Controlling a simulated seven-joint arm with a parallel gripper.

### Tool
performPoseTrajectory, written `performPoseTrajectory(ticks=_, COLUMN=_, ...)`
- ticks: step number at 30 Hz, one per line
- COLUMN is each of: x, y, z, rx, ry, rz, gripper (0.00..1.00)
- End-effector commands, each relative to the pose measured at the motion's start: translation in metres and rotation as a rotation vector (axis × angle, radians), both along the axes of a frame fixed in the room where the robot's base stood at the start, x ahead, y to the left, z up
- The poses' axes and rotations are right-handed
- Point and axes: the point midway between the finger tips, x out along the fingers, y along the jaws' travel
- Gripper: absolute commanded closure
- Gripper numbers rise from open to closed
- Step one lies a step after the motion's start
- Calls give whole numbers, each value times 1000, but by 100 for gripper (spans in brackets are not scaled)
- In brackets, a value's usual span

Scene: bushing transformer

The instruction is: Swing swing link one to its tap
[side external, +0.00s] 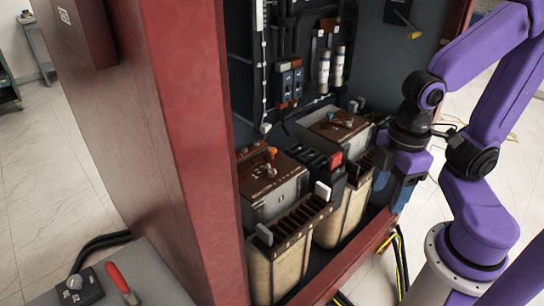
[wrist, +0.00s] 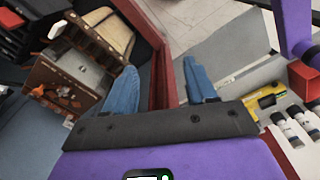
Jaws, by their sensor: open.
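Two tan transformer units stand in the open red cabinet, each with a brown top panel. The left panel (side external: 262,175) carries an orange-tipped link (side external: 271,153). The right panel (side external: 338,128) carries a small teal-tipped link (side external: 331,115). I cannot tell which is swing link one, and its tap is too small to make out. My gripper (side external: 390,197) is open and empty, right of the right unit near the cabinet's front sill, apart from both links. In the wrist view its blue fingers (wrist: 162,78) are spread, with a brown panel (wrist: 60,85) bearing orange parts to their left.
The red cabinet post (side external: 180,120) rises left of the units, and the red sill (side external: 345,262) runs along their front. A black block with a red part (side external: 335,160) sits between the units. The wrist view shows a yellow tool (wrist: 264,97) and white cylinders (wrist: 290,128) at right.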

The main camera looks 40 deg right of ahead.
Motion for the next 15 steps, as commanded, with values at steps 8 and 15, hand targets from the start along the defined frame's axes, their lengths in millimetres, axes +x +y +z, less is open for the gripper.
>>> performPoseTrajectory(ticks=8, x=86, y=38, z=21, rx=-6, ry=4, rz=-213, gripper=44)
performPoseTrajectory(ticks=15, x=185, y=48, z=31, rx=-10, ry=8, rz=-428, gripper=44)
